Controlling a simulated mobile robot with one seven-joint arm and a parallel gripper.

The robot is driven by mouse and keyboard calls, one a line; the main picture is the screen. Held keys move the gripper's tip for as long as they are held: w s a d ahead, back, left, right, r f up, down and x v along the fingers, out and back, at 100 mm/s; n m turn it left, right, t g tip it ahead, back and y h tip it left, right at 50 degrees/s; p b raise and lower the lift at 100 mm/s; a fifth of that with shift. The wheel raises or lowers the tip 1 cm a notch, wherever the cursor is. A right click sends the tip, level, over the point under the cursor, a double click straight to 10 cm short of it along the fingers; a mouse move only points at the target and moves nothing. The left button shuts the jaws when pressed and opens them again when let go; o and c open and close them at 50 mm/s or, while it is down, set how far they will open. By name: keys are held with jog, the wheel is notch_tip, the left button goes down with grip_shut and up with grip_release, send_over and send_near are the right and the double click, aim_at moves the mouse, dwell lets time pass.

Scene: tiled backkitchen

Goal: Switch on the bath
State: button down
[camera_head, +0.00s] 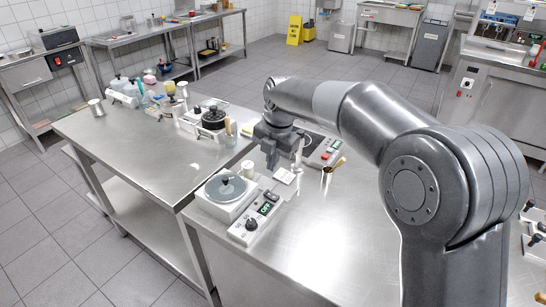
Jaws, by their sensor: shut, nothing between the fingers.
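The bath (226,192) is a white box with a round grey lid, standing at the left front of the nearer steel table. A white control box (252,218) lies along its right side. It has a black knob (251,224) at its near end, a small dark display (265,208) with green characters that look like "OFF", and a small dark switch (272,196) at its far end. My gripper (271,165) is shut and empty, pointing down behind and above the far end of the control box, apart from the switch. My arm comes in from the right.
A hotplate-like device with red and green buttons (328,152) stands behind my gripper. A cup with brown-handled tools (328,172) and a small white container (248,169) are close by. A black pot (213,118) stands on the left table.

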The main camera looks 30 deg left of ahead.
aim_at(267, 192)
jog(key=f, duration=0.3)
jog(key=a+f, duration=0.1)
jog(key=f, duration=0.5)
jog(key=shift+a+f, duration=0.15)
jog(key=shift+a+f+h, duration=0.2)
jog(key=shift+f+h, duration=0.15)
jog(key=shift+h, duration=0.05)
jog(key=shift+d+r, duration=0.1)
jog(key=shift+d, duration=0.1)
jog(key=shift+d+r, duration=0.15)
jog(key=shift+d, duration=0.5)
jog(key=shift+r, duration=0.1)
